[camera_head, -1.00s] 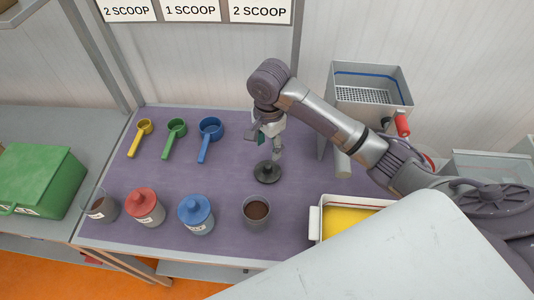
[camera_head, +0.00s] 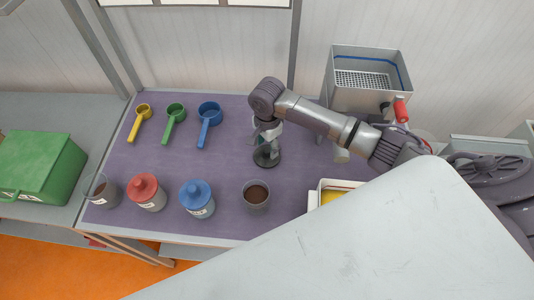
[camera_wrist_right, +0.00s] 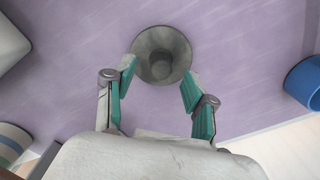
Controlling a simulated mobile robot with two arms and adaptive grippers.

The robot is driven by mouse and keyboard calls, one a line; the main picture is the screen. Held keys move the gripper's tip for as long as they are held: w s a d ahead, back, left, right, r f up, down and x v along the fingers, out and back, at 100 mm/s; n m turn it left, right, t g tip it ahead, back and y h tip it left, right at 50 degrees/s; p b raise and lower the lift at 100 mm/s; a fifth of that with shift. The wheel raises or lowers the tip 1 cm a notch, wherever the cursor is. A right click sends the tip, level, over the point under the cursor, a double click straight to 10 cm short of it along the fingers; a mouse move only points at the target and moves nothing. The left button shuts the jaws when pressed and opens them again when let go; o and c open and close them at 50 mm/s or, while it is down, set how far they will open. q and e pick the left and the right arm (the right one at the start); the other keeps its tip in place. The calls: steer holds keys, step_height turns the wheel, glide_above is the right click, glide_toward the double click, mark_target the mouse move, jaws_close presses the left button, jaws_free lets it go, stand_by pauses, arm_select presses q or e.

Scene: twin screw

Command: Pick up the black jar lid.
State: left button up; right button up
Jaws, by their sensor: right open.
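The black jar lid (camera_head: 267,158) lies on the purple table mat, knob up, behind the open jar of brown contents. In the right wrist view the lid (camera_wrist_right: 161,54) is a dark round disc with a raised knob. My right gripper (camera_head: 266,146) is above the lid in the head view and partly covers it. In the right wrist view the gripper (camera_wrist_right: 158,88) is open and empty, its teal finger pads apart on either side of the lid's near edge. Whether the fingers touch the lid is unclear. My left gripper is not in view.
The open jar (camera_head: 256,195) stands in front of the lid. Blue-lidded (camera_head: 197,198) and red-lidded (camera_head: 146,192) jars stand left of it. Yellow, green and blue scoops (camera_head: 208,122) lie at back left. A metal hopper (camera_head: 367,80) stands at back right.

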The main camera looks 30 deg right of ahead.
mark_target(267, 150)
steer(key=shift+w+f, duration=0.1)
steer(key=shift+f, duration=1.45)
steer(key=c, duration=1)
steer(key=shift+c, duration=0.2)
